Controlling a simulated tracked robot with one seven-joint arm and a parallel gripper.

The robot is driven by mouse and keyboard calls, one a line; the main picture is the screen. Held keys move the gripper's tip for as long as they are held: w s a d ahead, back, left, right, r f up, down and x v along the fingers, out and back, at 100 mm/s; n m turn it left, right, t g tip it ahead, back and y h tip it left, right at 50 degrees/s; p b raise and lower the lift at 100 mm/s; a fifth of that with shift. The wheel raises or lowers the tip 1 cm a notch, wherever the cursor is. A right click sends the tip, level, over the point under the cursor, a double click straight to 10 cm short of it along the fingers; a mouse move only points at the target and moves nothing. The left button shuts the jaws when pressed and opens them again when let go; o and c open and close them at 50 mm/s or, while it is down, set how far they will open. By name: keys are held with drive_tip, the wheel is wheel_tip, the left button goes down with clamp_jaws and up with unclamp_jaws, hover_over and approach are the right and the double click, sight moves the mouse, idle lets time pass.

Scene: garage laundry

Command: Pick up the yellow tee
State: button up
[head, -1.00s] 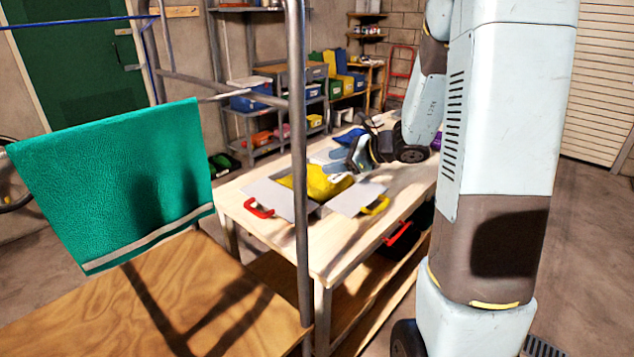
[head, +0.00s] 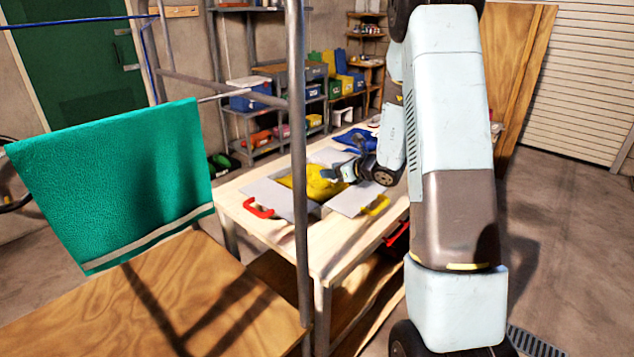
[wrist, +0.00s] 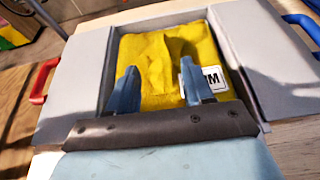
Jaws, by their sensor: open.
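The yellow tee (head: 318,182) lies folded in a grey folding board on the wooden table. In the wrist view the tee (wrist: 165,60) fills the board's middle, with a white tag marked M (wrist: 211,77) at its right. My gripper (head: 343,173) is at the tee's right edge in the head view. In the wrist view my gripper (wrist: 166,85) shows two blue fingers, apart, over the near part of the tee with nothing between them but cloth behind. I cannot tell whether the fingertips touch the cloth.
The folding board's flaps (head: 270,192) lie spread, with a red handle (head: 258,211) and a yellow handle (head: 377,205). A green towel (head: 110,185) hangs over a rail at left. A metal post (head: 298,120) stands before the table (head: 325,245). Shelves stand behind.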

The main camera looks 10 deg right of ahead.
sight(314, 178)
drive_tip(key=shift+d+f+x, duration=0.15)
drive_tip(key=shift+x, duration=1.35)
drive_tip(key=shift+d+f+x, duration=0.15)
drive_tip(key=shift+x, duration=1.35)
drive_tip(key=shift+c, duration=0.2)
clamp_jaws()
